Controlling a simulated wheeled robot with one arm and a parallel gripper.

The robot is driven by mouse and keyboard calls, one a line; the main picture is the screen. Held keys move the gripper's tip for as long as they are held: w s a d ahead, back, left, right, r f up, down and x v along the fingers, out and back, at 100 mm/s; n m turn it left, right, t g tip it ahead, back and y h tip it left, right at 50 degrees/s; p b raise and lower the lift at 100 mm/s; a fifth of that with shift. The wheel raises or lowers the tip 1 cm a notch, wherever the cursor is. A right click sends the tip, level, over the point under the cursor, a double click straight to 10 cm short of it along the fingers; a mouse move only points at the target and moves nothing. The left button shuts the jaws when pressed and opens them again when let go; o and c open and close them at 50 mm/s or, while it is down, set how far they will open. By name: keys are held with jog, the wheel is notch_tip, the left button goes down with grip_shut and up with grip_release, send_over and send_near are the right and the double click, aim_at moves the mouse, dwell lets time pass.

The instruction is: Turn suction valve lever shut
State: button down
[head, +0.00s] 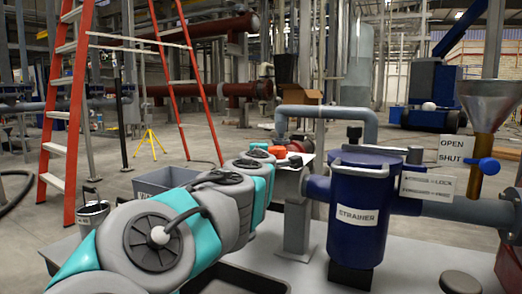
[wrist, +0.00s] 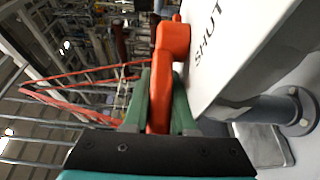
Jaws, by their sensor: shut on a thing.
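The orange valve lever (wrist: 160,85) runs up the middle of the wrist view to a thicker orange hub (wrist: 174,40). My gripper (wrist: 162,82) has its green fingers on either side of the lever and is shut on it. A white plate (wrist: 235,45) marked SHUT lies beside the lever on the right. In the head view, orange parts (head: 278,152) and the white plate (head: 299,159) show beyond the end of my arm. My arm hides most of the gripper there, and the lever's exact angle is unclear.
A blue vessel labelled STRAINER (head: 358,220) stands right of my arm. A grey pipe (head: 330,112) arches behind. An orange ladder (head: 78,110) stands at left.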

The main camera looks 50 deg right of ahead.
jog(key=shift+s+a+n+t+y+p, duration=0.1)
jog(key=shift+s+n+t+y+p, duration=0.15)
jog(key=shift+n+t+y+p, duration=0.45)
jog(key=shift+s+a+n+t+y+p, duration=0.1)
jog(key=shift+s+n+t+y+p, duration=0.15)
jog(key=shift+n+t+y+p, duration=0.4)
jog(key=shift+n+t+y, duration=0.25)
jog(key=shift+y, duration=0.1)
jog(key=c, duration=0.7)
grip_release()
